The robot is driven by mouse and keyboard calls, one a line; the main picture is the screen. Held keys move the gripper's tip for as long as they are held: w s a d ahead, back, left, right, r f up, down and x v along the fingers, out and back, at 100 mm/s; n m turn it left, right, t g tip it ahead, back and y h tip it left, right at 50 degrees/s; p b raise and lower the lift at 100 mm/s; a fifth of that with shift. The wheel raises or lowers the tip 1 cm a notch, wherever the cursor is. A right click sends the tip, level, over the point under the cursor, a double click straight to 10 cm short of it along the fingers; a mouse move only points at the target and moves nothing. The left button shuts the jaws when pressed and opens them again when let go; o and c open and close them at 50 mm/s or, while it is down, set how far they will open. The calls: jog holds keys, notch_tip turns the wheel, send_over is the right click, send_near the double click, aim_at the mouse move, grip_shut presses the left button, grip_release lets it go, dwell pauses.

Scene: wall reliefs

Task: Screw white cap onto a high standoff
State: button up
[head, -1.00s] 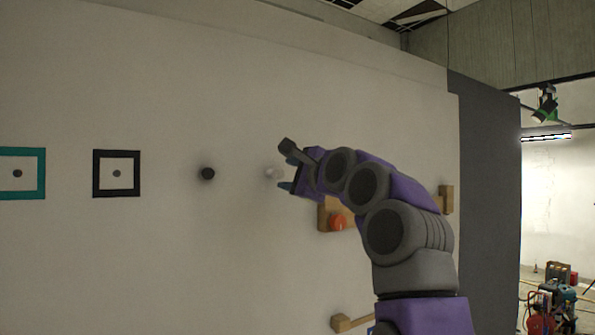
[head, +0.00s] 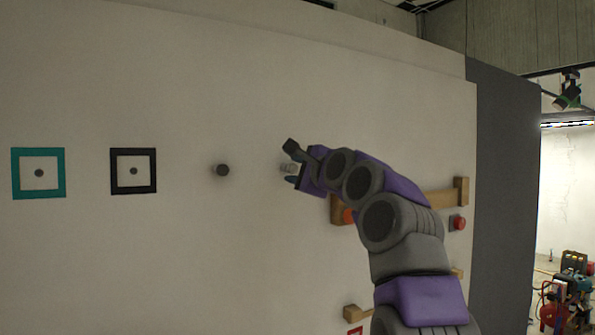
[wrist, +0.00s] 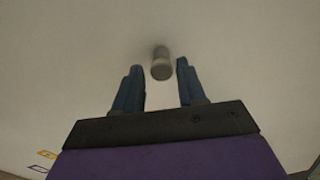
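A dark grey round standoff (head: 222,170) sticks out of the wall further left.
On the wall's left are a teal square frame (head: 38,197) and a black one (head: 133,191), each around a dark dot. Right of and behind my arm are wooden blocks (head: 461,190) and a red button (head: 458,223). The wall above is clear.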

jog(key=c, duration=0.7)
jog(key=shift+o, duration=0.2)
jog(key=shift+m+p, duration=0.8)
jog(key=shift+m, duration=0.5)
jog(key=shift+f+m, duration=0.2)
jog(key=shift+m, duration=1)
jog(key=m, duration=0.2)
jog(key=shift+m, duration=1.6)
